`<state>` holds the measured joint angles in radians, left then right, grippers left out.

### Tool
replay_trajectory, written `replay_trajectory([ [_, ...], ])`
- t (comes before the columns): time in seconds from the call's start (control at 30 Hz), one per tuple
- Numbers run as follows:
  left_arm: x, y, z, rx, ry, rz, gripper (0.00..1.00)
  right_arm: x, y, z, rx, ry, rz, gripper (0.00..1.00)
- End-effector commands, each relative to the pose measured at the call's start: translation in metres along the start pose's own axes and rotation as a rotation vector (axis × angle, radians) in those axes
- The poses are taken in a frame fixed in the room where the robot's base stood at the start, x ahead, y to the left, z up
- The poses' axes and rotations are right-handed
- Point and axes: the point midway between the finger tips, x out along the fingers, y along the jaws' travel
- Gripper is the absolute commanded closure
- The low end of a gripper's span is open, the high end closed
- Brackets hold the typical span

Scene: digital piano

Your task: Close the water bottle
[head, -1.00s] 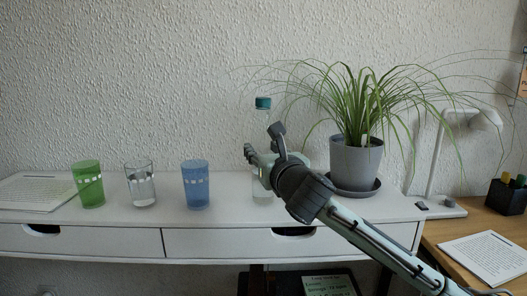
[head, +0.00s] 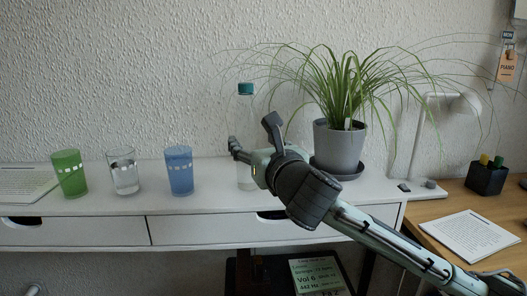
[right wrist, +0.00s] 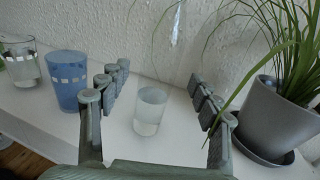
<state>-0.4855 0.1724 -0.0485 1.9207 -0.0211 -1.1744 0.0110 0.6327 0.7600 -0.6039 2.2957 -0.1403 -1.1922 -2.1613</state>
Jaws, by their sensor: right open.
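The clear water bottle (head: 246,116) stands upright on the white desk, with a teal cap (head: 245,88) at its top. I cannot tell how firmly the cap sits. The bottle's lower part, with some water in it, shows in the right wrist view (right wrist: 150,112); the cap is not seen there. My right gripper (head: 254,142) is open in front of the bottle, below the cap. In the right wrist view its fingers (right wrist: 160,80) are spread, with the bottle showing in the gap between them, not gripped. My left gripper is not in view.
Green (head: 69,174), clear (head: 123,172) and blue (head: 179,171) glasses stand left of the bottle. A potted plant (head: 338,146) stands close on the right, its leaves hanging towards the gripper. A lamp (head: 419,140) is further right.

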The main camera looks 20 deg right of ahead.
Motion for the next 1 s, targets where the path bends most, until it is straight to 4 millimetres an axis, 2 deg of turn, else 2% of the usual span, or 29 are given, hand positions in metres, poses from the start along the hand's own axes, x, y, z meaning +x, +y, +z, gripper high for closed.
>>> replay_trajectory([
  [0.1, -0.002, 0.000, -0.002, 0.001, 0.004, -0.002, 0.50, -0.026, 0.000, -0.001, -0.003, 0.000, 0.001, 0.36],
  [0.33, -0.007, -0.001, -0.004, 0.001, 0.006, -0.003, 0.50, -0.057, 0.000, 0.000, -0.001, 0.000, 0.000, 0.36],
  [0.5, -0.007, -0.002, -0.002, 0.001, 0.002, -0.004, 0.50, -0.063, 0.000, 0.000, -0.001, 0.000, -0.001, 0.36],
  [1.0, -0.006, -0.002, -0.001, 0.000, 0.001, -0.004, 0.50, -0.063, 0.000, 0.000, 0.000, 0.000, -0.001, 0.36],
])
